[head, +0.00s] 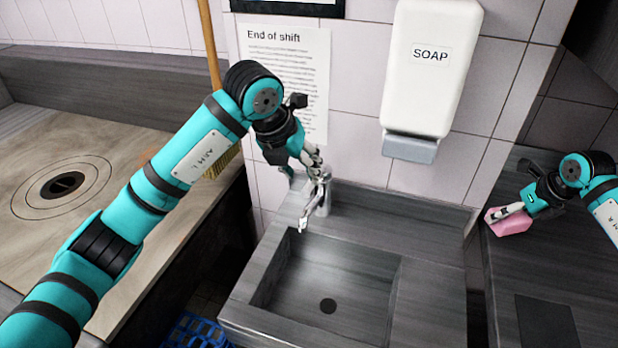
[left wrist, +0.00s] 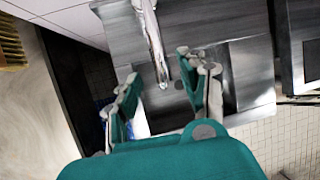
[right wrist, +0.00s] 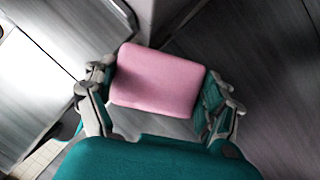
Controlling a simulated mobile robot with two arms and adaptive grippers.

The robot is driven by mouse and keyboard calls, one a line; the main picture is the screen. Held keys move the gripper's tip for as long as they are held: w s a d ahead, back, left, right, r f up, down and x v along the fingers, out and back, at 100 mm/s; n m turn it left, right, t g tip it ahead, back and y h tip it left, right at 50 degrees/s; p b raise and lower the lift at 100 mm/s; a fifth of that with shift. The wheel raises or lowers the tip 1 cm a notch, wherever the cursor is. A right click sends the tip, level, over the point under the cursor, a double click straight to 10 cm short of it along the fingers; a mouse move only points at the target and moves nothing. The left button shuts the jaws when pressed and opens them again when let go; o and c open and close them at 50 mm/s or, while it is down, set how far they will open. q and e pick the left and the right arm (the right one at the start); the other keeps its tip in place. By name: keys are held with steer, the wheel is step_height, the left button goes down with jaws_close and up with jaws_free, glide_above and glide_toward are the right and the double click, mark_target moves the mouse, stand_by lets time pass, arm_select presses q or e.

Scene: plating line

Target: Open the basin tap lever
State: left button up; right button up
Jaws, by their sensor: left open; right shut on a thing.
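The chrome basin tap (head: 319,202) stands at the back of the grey basin (head: 275,279), its spout pointing towards the front. My left gripper (head: 314,168) is just above and behind the tap, and its fingers partly hide the tap's top and lever. In the left wrist view, the chrome tap (left wrist: 150,38) lies ahead between the two spread fingers of my left gripper (left wrist: 160,68), and I see no contact. My right gripper (right wrist: 158,78) is shut on a pink block (right wrist: 157,82), which also shows in the head view (head: 508,222) at the right.
A soap dispenser (head: 428,80) hangs on the tiled wall above the basin, right of a paper notice (head: 290,75). A broom (head: 210,40) stands behind my left arm. A blue crate (head: 195,333) is on the floor at the basin's left. A dark counter (head: 505,270) lies right.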

mark_target(309, 182)
arm_select(q)
steer(key=p+x, duration=0.1)
steer(key=x, duration=0.4)
steer(key=shift+w+d+f, duration=0.1)
steer(key=shift+f, duration=0.25)
jaws_close()
steer(key=shift+r, duration=0.1)
